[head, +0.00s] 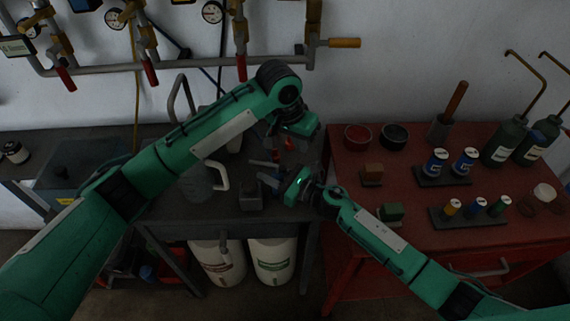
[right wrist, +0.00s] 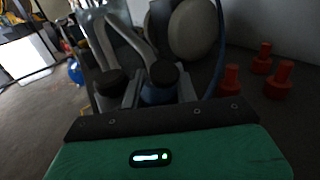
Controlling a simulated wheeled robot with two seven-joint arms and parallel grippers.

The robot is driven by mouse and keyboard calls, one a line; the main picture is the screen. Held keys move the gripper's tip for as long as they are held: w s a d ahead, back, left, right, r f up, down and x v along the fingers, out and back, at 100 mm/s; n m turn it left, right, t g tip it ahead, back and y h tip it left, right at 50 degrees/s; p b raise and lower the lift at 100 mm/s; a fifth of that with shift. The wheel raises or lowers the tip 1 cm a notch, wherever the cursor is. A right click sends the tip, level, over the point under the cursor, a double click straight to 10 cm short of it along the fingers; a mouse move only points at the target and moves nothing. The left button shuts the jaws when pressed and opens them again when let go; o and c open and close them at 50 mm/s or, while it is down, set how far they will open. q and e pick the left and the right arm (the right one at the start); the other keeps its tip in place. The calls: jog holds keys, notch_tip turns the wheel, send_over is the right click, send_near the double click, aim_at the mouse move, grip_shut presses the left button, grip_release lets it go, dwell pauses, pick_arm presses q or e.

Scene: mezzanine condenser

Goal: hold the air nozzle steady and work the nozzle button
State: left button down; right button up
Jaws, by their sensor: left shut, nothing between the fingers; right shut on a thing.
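My right gripper (head: 266,181) comes in from the right over the dark bench. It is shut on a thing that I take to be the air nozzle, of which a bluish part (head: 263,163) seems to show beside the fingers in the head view. In the right wrist view the gripper (right wrist: 135,88) shows close up, with dark round ends and grey bent bars beyond it; the nozzle's outline is unclear there. My left gripper (head: 278,146) points down from above, just above the right one. It is shut and empty. I cannot make out the nozzle button.
Small red pegs (right wrist: 265,58) stand on the dark bench (head: 190,208), where a clear jug (head: 197,183) and a grey block (head: 250,196) also sit. A red table (head: 400,178) with cans and bottles is at right. Pipes with gauges and red-handled valves (head: 150,72) cross the wall.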

jog(key=o, duration=1.2)
